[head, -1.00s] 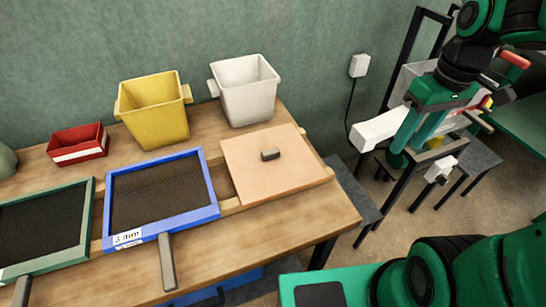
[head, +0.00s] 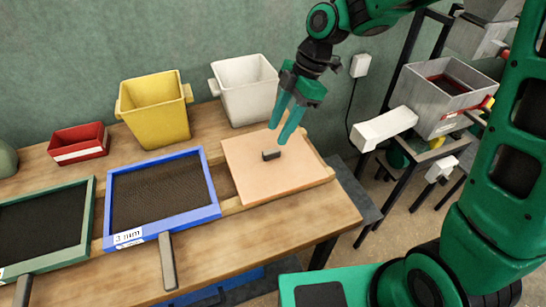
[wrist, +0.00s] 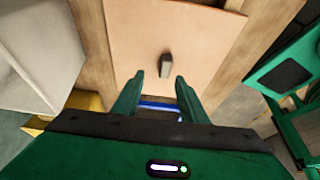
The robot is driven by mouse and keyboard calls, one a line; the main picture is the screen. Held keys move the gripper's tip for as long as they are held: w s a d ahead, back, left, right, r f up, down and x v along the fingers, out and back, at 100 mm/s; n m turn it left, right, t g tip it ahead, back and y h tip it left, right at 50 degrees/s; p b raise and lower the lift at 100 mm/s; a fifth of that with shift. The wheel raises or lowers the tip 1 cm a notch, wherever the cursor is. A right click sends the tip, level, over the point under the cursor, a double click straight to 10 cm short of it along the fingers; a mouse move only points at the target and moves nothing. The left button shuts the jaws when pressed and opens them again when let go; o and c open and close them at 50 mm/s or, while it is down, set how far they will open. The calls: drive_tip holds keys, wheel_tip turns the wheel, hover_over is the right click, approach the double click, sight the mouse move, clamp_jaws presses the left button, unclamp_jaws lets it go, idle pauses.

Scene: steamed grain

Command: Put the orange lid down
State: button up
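The orange lid (head: 245,178) is a flat, square, pale orange board with a small dark handle (head: 271,155) in its middle. It lies flat at the right part of the wooden bench, and nothing holds it. It also fills the top middle of the wrist view (wrist: 205,35), with the handle (wrist: 165,64) just beyond my fingertips. My gripper (head: 281,134) hangs above the lid's back part with its fingers pointing down. In the wrist view my gripper (wrist: 159,79) has its two fingers apart with nothing between them.
A blue-framed 3 mm sieve (head: 212,183) lies left of the lid. A white bin (head: 247,95) and a yellow bin (head: 155,115) stand behind. A small red box (head: 79,146) is at the left. The bench's front right corner (head: 315,215) is bare. A grey machine (head: 440,110) stands at the right.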

sight(272, 150)
drive_tip(key=shift+s+d+x, duration=0.1)
drive_tip(key=shift+s+x, duration=0.05)
drive_tip(key=shift+x, duration=0.85)
drive_tip(key=shift+s+d+x, duration=0.1)
drive_tip(key=shift+x, duration=0.9)
drive_tip(key=shift+s+d+x, duration=0.1)
drive_tip(key=shift+s+x, duration=0.05)
drive_tip(key=shift+x, duration=0.9)
clamp_jaws()
